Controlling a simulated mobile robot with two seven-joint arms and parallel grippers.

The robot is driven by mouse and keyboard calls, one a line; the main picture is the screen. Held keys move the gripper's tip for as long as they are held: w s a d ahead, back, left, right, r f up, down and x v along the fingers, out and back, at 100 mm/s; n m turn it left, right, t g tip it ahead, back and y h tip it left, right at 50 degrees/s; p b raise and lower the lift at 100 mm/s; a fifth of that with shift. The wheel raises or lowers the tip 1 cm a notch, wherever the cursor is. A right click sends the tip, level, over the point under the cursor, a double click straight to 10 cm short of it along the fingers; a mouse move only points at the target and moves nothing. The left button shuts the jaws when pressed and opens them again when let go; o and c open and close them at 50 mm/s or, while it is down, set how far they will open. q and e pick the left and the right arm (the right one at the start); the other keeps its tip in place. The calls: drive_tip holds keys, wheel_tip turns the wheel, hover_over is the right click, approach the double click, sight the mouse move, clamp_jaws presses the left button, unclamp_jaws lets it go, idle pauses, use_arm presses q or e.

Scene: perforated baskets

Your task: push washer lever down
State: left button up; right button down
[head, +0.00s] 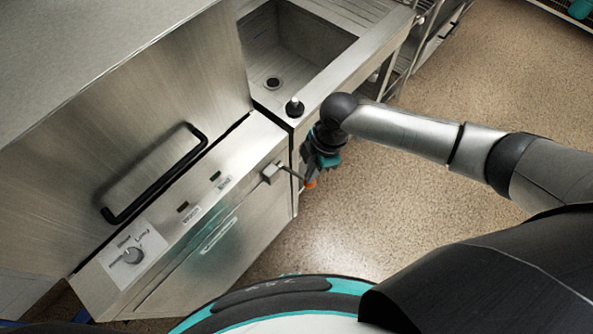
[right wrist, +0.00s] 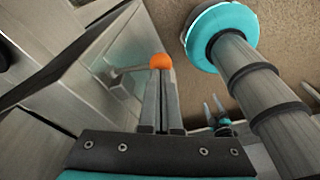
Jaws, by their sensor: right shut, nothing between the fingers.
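The washer (head: 215,190) is a steel machine on the left. Its lever is a thin rod with an orange knob (head: 311,184), coming out of a small block (head: 270,172) on the front panel's right end. My right gripper (head: 313,177) is at the knob. In the right wrist view its fingers (right wrist: 160,75) are together and empty, with the orange knob (right wrist: 160,61) at their tips. I cannot tell whether they touch it. What looks like my left gripper (right wrist: 211,103) shows small in that view, its fingers apart.
A black bar handle (head: 155,175) crosses the washer's hood. The speckled floor to the right is clear.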

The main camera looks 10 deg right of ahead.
sight(310, 185)
drive_tip(key=shift+s+f+b, duration=0.1)
drive_tip(key=shift+f+b, duration=1.9)
drive_tip(key=shift+f, duration=1.05)
drive_tip(key=shift+r, duration=0.1)
wheel_tip(310, 185, up, 12)
drive_tip(key=p, duration=1.2)
